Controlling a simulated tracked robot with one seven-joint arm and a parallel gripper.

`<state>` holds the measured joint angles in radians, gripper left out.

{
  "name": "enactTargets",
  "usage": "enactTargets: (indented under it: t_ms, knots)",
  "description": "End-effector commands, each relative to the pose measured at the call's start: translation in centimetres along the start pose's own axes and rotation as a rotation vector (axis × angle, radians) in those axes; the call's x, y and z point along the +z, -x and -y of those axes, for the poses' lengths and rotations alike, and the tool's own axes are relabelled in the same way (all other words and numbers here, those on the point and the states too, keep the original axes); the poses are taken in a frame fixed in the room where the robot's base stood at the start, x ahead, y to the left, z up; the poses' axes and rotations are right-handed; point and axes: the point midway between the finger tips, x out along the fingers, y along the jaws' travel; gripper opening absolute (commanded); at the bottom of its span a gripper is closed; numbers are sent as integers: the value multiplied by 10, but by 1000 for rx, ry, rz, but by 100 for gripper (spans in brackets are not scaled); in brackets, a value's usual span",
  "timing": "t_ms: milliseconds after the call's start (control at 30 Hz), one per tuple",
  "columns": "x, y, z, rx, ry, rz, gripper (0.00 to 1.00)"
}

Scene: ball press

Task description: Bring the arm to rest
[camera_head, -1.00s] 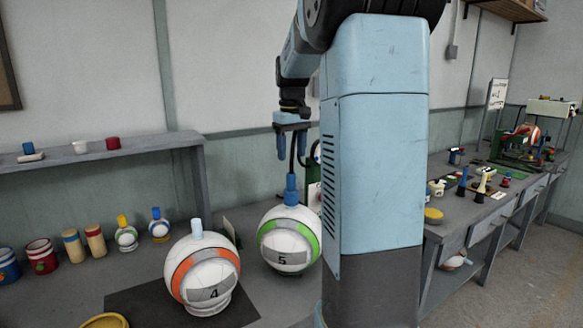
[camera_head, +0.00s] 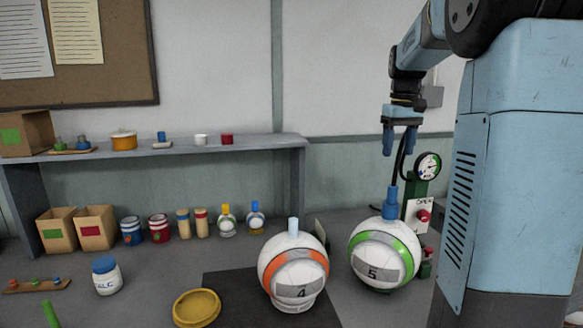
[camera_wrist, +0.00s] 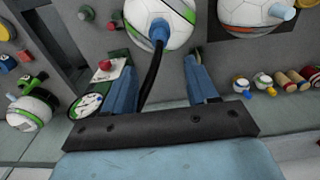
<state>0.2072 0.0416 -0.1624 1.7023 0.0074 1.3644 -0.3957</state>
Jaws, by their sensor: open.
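My gripper (camera_head: 400,140) is open and empty, pointing down above the green-banded ball marked 5 (camera_head: 375,250). In the wrist view its two blue fingers (camera_wrist: 163,85) stand apart. A dark hose (camera_head: 400,160) shows between the fingers and runs to the blue fitting (camera_head: 390,203) on top of ball 5. I cannot tell whether the fingers touch the hose. Part of my upper arm lies outside the head view.
The orange-banded ball marked 4 (camera_head: 290,262) stands on a dark mat (camera_head: 235,285), left of ball 5. A green gauge stand (camera_head: 428,180) is close behind ball 5. A yellow dish (camera_head: 196,308) lies in front. A shelf (camera_head: 290,143) with small items runs along the wall.

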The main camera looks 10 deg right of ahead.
Motion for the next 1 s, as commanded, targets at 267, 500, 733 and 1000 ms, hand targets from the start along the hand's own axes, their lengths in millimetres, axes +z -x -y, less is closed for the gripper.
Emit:
enactTargets:
  t_ms: [267,500,733,1000]
  knots:
    - [38,7,41,5,-1,-75,58]
    - [93,4,91,9,-6,-178,58]
    - [147,-11,133,8,-10,-275,58]
    - [209,-42,170,2,-18,-386,58]
